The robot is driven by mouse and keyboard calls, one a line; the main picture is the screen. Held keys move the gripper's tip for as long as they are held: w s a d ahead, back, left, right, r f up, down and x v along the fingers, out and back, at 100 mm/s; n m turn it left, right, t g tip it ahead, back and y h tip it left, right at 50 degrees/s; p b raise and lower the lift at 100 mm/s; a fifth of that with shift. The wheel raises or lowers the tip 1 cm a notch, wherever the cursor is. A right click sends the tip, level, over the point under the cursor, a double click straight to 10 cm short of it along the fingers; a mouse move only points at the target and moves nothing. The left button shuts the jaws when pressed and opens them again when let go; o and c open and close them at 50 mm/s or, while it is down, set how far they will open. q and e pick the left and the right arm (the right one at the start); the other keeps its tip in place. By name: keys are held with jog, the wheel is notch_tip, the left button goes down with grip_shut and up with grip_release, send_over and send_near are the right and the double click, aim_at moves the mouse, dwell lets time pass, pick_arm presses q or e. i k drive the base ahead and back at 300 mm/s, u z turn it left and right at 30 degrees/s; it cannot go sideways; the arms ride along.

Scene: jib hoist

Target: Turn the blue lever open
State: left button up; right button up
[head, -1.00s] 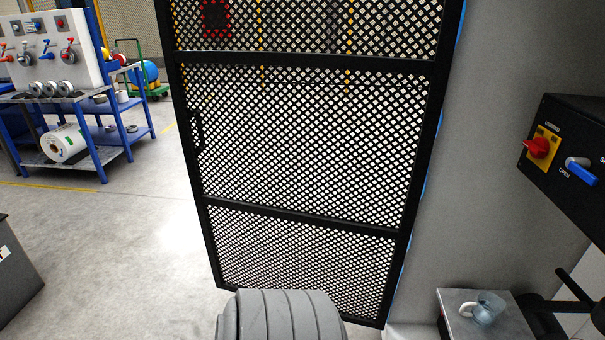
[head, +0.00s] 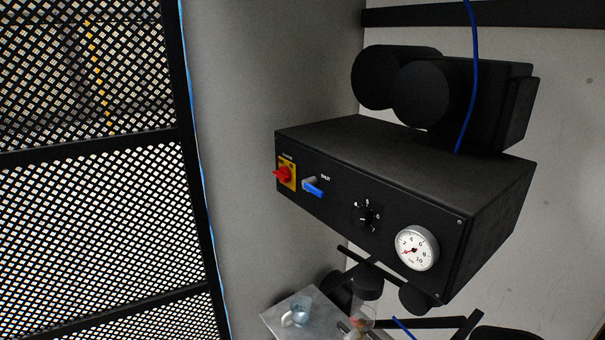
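The blue lever (head: 313,188) sits on the front face of a black control box (head: 400,170), right of centre in the head view. It has a grey hub and a short blue handle that points down and to the right. The word SHUT shows beside its hub. Neither of my grippers shows in the head view, so nothing of mine is seen touching the lever.
The box also carries a red switch on a yellow plate (head: 286,174), a black numbered knob (head: 367,214) and a round gauge (head: 416,248). Below stands a grey metal surface with a clear mug (head: 298,313). A black mesh panel (head: 90,220) fills the left.

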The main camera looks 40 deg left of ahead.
aim_at(308, 184)
jog(key=k, duration=0.5)
jog(key=u, duration=0.85)
jog(key=i, duration=0.75)
jog(key=z, duration=0.25)
